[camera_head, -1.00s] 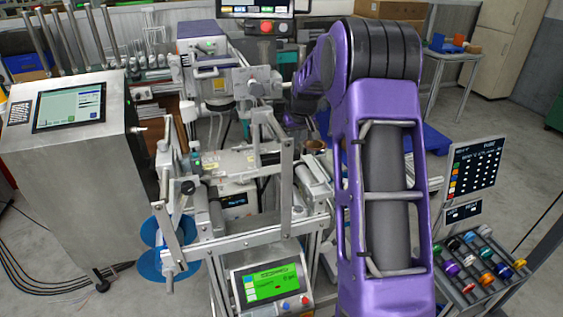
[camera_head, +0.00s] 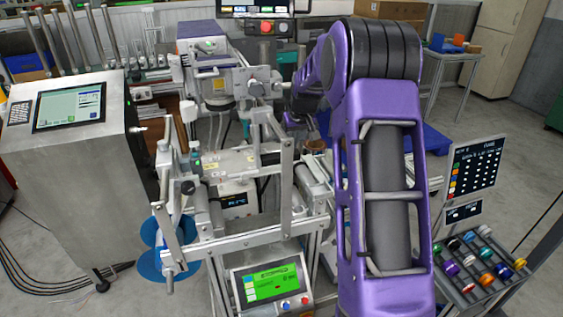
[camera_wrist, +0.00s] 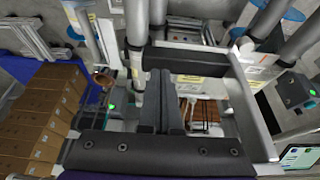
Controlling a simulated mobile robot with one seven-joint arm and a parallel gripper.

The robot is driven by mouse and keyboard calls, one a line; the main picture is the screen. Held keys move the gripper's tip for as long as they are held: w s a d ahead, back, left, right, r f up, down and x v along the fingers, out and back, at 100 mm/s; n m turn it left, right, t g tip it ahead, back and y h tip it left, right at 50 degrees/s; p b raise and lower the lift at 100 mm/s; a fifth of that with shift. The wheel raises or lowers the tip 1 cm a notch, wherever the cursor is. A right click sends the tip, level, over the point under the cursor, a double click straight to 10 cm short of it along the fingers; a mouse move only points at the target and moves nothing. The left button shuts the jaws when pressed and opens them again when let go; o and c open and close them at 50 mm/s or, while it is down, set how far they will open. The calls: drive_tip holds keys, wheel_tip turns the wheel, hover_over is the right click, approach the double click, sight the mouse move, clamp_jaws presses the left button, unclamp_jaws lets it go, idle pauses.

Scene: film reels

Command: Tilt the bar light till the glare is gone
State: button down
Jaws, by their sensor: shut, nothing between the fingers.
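My gripper (camera_wrist: 161,76) is in the middle of the wrist view, its two dark fingers together with nothing between them. A dark bar (camera_wrist: 200,64) in a pale metal frame lies crosswise just beyond the fingertips; it may be the bar light, but I cannot be sure. Whether the fingers touch it is unclear. In the head view my purple arm reaches over the right side of the film machine (camera_head: 225,165), and my gripper is hidden behind the arm and machine parts. I cannot make out any glare.
A steel cabinet with a screen (camera_head: 70,107) stands at the left. A green display panel (camera_head: 270,282) is at the machine's front. A rack of coloured reels (camera_head: 482,262) stands at the right. Stacked cardboard boxes (camera_wrist: 40,115) fill the wrist view's left. Rails and posts crowd the gripper.

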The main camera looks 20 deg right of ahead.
drive_tip(key=shift+f+b, duration=0.5)
drive_tip(key=shift+f, duration=0.3)
idle(0.6)
drive_tip(key=shift+s+a+f+b, duration=0.1)
drive_tip(key=shift+s+f+b, duration=0.2)
drive_tip(key=shift+f+b, duration=0.45)
drive_tip(key=shift+s+a+f+b, duration=0.1)
drive_tip(key=shift+s+f+b, duration=0.15)
drive_tip(key=shift+f+b, duration=0.5)
idle(1.4)
drive_tip(key=shift+f, duration=0.15)
wheel_tip(320, 180, up, 7)
drive_tip(key=w+p, duration=0.1)
drive_tip(key=p, duration=0.4)
drive_tip(key=shift+d, duration=0.2)
idle(0.5)
